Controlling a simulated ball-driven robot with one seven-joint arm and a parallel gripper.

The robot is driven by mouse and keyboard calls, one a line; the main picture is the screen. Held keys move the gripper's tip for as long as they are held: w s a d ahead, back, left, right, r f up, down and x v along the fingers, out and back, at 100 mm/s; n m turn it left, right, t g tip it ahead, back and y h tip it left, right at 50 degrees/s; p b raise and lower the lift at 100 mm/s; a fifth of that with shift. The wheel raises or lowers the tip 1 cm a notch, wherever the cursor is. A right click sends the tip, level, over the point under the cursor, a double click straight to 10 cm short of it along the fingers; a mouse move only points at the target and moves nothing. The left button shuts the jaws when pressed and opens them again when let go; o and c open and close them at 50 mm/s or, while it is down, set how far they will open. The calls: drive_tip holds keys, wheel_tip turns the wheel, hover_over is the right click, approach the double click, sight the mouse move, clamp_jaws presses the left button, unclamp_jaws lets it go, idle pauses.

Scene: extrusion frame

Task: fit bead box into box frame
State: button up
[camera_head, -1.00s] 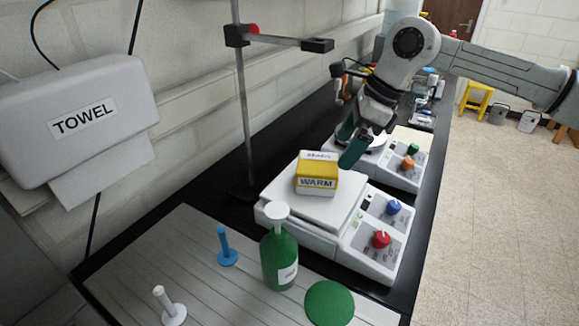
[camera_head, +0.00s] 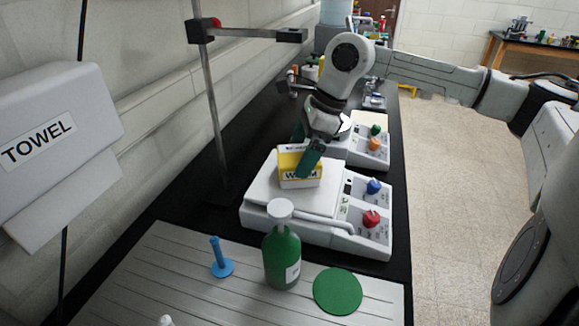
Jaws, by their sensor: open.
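A yellow and white box (camera_head: 288,164) labelled WARM sits on the white top plate of the nearer bench device (camera_head: 262,200). I take it as the bead box, but cannot confirm this from the label. My gripper (camera_head: 304,150) has green fingers and is open at the box. One finger crosses in front of the box's right part and hides some of its label. The other finger is behind it, partly hidden. I cannot tell whether either finger touches the box. I cannot make out a separate box frame.
A metal stand with a clamp rod (camera_head: 250,36) rises left of the box. A green bottle (camera_head: 282,258), a blue peg (camera_head: 218,258) and a green disc (camera_head: 338,290) stand on the grooved grey board (camera_head: 150,275) in front. A second device (camera_head: 368,150) stands behind.

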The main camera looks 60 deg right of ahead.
drive_tip(key=c, duration=1)
drive_tip(key=shift+o, duration=0.2)
drive_tip(key=shift+r, duration=0.1)
